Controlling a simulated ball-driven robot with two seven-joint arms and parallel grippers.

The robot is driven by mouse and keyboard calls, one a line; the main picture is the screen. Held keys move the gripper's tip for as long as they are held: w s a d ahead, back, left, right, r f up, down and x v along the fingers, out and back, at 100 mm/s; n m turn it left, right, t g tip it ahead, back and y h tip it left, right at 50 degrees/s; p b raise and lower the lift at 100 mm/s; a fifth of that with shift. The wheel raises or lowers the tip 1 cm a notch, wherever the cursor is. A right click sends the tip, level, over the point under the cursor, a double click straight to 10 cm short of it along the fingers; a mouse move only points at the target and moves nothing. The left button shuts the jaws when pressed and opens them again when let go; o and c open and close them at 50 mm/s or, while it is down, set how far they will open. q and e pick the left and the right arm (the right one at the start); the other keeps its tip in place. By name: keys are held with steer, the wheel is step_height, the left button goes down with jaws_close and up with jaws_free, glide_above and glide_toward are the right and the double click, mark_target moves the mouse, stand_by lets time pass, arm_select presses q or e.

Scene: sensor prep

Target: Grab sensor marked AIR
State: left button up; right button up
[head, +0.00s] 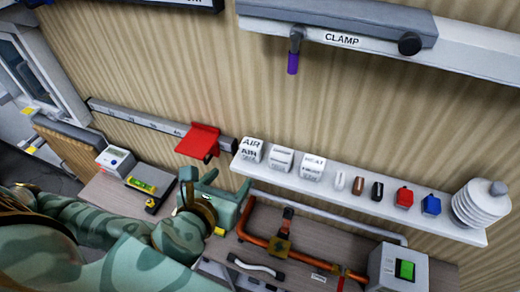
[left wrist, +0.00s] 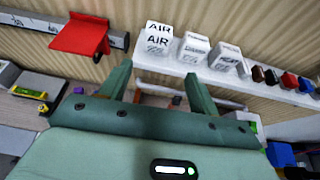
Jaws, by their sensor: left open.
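The sensor marked AIR (head: 250,150) is a white block with black lettering at the left end of a white wall shelf (head: 335,198). It also shows in the left wrist view (left wrist: 158,41), upright on the shelf, just beyond my fingertips. My left gripper (head: 216,180) is green, open and empty. It is below and to the left of the AIR sensor in the head view, apart from it. In the left wrist view its two fingers (left wrist: 158,78) point toward the shelf, with the AIR sensor above the gap between them. My right gripper is not in view.
Beside AIR stand a white block (head: 280,160) with unclear lettering and one marked HEAT (head: 313,168), then several small coloured parts and a ribbed white cylinder (head: 481,204). A red bracket (head: 204,141) juts out left of the shelf. Copper piping (head: 262,241) lies below.

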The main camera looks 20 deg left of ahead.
mark_target(249, 153)
arm_select(q)
steer(key=b+x, duration=0.8)
steer(key=b, duration=0.1)
steer(key=shift+w+a+f, duration=0.25)
steer(key=shift+f, duration=0.05)
steer(key=shift+w+a+f+p, duration=0.1)
steer(key=shift+w+p, duration=0.1)
steer(key=shift+w, duration=0.3)
steer(key=shift+w+a+p, duration=0.15)
steer(key=shift+w+p, duration=0.05)
steer(key=shift+w, duration=0.25)
steer(key=x, duration=0.5)
steer(key=shift+w+f, duration=0.1)
steer(key=shift+w, duration=0.35)
steer(key=shift+s+d, duration=0.1)
steer(key=c, duration=0.8)
